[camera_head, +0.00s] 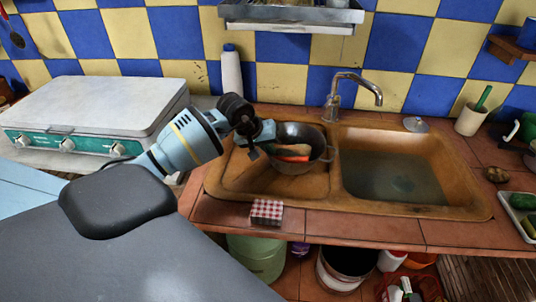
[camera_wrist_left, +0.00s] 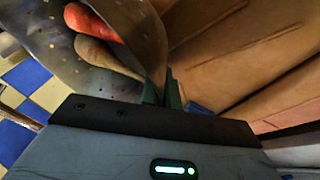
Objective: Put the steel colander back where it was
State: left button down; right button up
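The steel colander (camera_head: 318,164) is over the left part of the brown sink, near the divider, with orange carrots (camera_head: 292,152) in it. In the left wrist view its perforated wall (camera_wrist_left: 115,72) fills the upper left, and the carrots (camera_wrist_left: 92,22) show inside. My left gripper (camera_head: 262,140) is at the colander's left rim. In the left wrist view the left fingers (camera_wrist_left: 162,92) are close together with the colander's wall edge between them. I cannot tell whether the colander's bottom touches the sink. My right gripper is not in view.
The sink's right basin (camera_head: 395,178) holds water, with a faucet (camera_head: 350,90) behind it. A white bottle (camera_head: 231,72) stands behind my left gripper. A checkered box (camera_head: 267,212) lies on the front counter edge. A white stove (camera_head: 95,105) is at left.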

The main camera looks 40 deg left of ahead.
pick_arm(q)
jog(key=shift+f, duration=1.35)
jog(key=shift+f, duration=0.2)
jog(key=c, duration=1.7)
grip_release()
jog(key=shift+r, duration=0.45)
jog(key=v, duration=1.1)
jog(key=shift+s+r, duration=0.2)
jog(key=shift+s, duration=0.05)
